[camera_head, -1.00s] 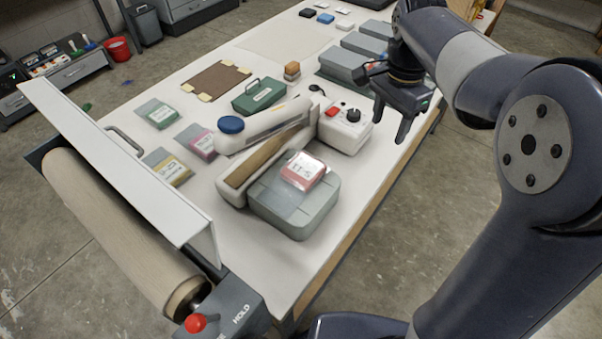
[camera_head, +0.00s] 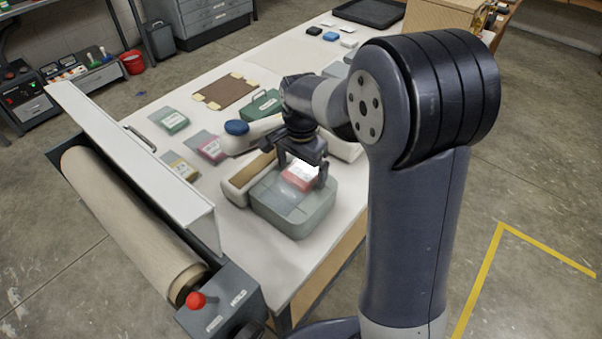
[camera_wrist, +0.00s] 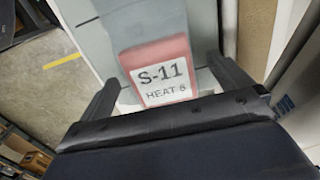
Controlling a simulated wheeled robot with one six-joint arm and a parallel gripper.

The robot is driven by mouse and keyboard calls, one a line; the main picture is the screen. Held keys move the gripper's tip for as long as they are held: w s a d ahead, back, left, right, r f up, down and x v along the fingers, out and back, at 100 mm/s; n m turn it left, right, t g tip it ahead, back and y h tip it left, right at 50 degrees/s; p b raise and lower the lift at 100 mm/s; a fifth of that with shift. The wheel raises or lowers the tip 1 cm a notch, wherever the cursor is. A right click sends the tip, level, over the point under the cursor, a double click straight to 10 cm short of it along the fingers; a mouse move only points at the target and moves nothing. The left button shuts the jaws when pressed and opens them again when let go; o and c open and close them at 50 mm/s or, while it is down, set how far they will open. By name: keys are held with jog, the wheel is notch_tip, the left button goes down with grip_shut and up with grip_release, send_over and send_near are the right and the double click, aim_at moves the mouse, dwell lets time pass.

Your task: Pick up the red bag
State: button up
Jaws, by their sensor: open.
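The red bag (camera_head: 300,175) is a small clear packet with a red body and a white label. In the wrist view the red bag (camera_wrist: 158,68) carries the label "S-11 HEAT 6". My gripper (camera_head: 300,172) points down over the box, its fingers spread on either side of the bag. In the wrist view my open gripper (camera_wrist: 168,85) has one finger left and one right of the bag. I cannot tell whether the fingers touch it.
A roller with a white cover (camera_head: 130,150) runs along the table's left end. The front strip of table is clear.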

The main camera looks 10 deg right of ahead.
jog(key=shift+f, duration=0.1)
jog(key=c, duration=1.2)
jog(key=shift+o, duration=0.2)
